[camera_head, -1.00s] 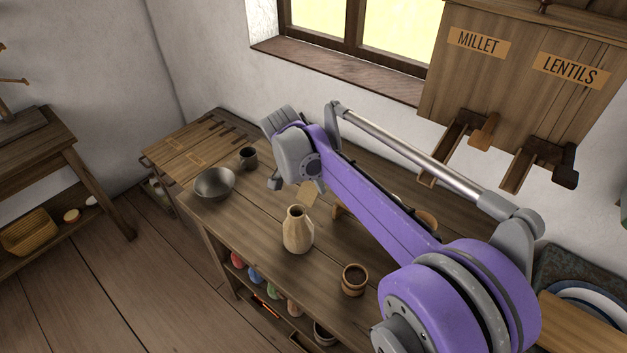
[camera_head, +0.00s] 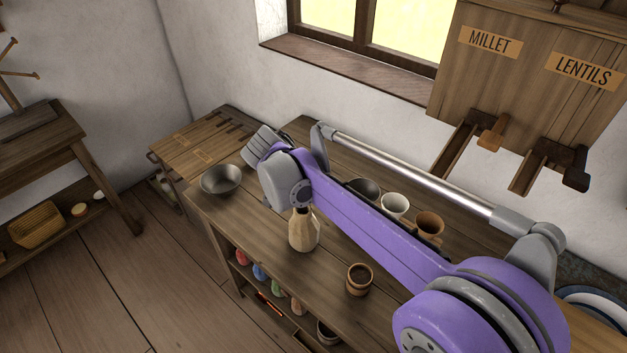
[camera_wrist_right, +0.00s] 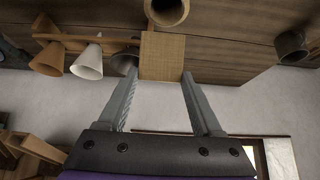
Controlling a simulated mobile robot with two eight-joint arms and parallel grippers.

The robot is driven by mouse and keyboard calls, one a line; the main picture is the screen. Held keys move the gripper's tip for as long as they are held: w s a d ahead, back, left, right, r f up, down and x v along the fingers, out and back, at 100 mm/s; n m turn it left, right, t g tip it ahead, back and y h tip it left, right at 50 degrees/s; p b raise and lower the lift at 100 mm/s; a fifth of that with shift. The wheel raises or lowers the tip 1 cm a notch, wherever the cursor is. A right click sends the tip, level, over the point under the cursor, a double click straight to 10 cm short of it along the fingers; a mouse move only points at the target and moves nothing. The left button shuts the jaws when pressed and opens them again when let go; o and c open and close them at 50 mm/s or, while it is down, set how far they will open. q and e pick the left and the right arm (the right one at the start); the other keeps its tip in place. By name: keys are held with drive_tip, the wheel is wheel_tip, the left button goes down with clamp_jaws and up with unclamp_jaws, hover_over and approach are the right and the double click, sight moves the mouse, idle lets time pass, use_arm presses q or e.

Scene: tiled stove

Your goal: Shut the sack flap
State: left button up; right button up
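A tan, woven-looking square piece (camera_wrist_right: 162,56) lies on the bench in the right wrist view, between and just beyond my right fingertips. It looks like sackcloth; I cannot tell if it is the flap, and no whole sack is clearly visible. In the head view my arm hides this spot. My right gripper (camera_wrist_right: 159,74) is open, its two fingers apart with nothing clearly held. In the head view the purple right arm reaches across the bench from the right, and its fingers are hidden. My left gripper is not in view.
A beige vase (camera_head: 303,232) and a small wooden pot (camera_head: 359,279) stand near the bench's front. A metal bowl (camera_head: 221,179) is left. A dark mug (camera_wrist_right: 291,46) shows in the wrist view.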

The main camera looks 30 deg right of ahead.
drive_tip(key=o, duration=0.4)
drive_tip(key=shift+o, duration=0.2)
drive_tip(key=v, duration=1.1)
drive_tip(key=shift+p, duration=0.3)
drive_tip(key=shift+d, duration=0.1)
